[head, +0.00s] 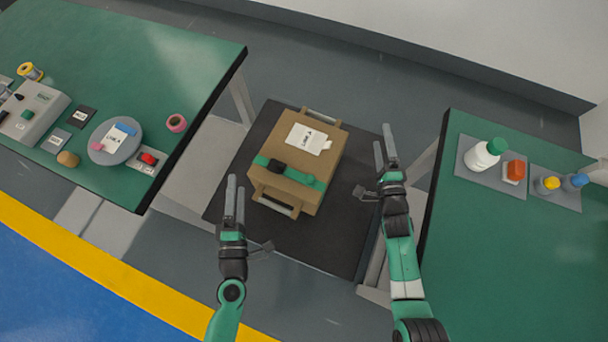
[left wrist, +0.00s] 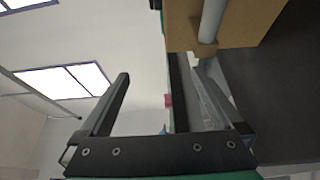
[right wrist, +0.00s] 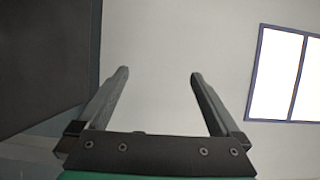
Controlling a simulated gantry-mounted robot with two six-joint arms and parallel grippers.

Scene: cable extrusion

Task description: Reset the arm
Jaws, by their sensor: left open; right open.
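My left gripper (head: 235,196) is open and empty, to the lower left of the brown box (head: 325,167) in the head view. Its two fingers show in the left wrist view (left wrist: 150,90), with part of the box (left wrist: 255,20) and a handle bar near the top right. My right gripper (head: 384,150) is open and empty, to the right of the box, apart from it. In the right wrist view its fingers (right wrist: 158,80) stand wide apart with nothing between them. The box has a white label, a green strap and a metal handle at each end.
The box sits on a dark mat (head: 345,248) between two green tables. The left table (head: 150,60) holds a grey disc (head: 104,153), a control box (head: 38,112) and small items. The right table (head: 490,260) holds a white bottle (head: 482,158) and small containers on grey pads.

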